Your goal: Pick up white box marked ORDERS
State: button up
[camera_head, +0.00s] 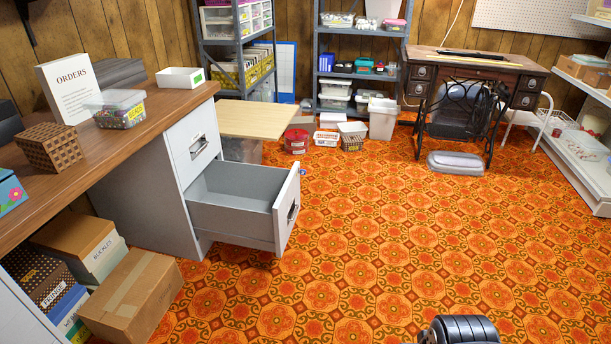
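The white box marked ORDERS (82,98) stands upright on the brown wooden desk top (165,108) at the left. Its front face, with the word ORDERS and smaller print below, is turned toward me. A clear plastic tub (116,106) with a yellow label stands close at its right and overlaps its edge in the picture. My gripper is not in view; only a dark rounded part of my own body shows at the bottom edge, right of the middle, far from the box.
A brown patterned box (49,147) and a white open tray (180,77) share the desk. An open grey drawer (235,193) juts from the desk's cabinet. A cardboard box (132,293) lies on the floor. The patterned floor (400,230) in the middle is clear.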

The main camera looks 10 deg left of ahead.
aim_at(65, 82)
jog(key=u, duration=1.75)
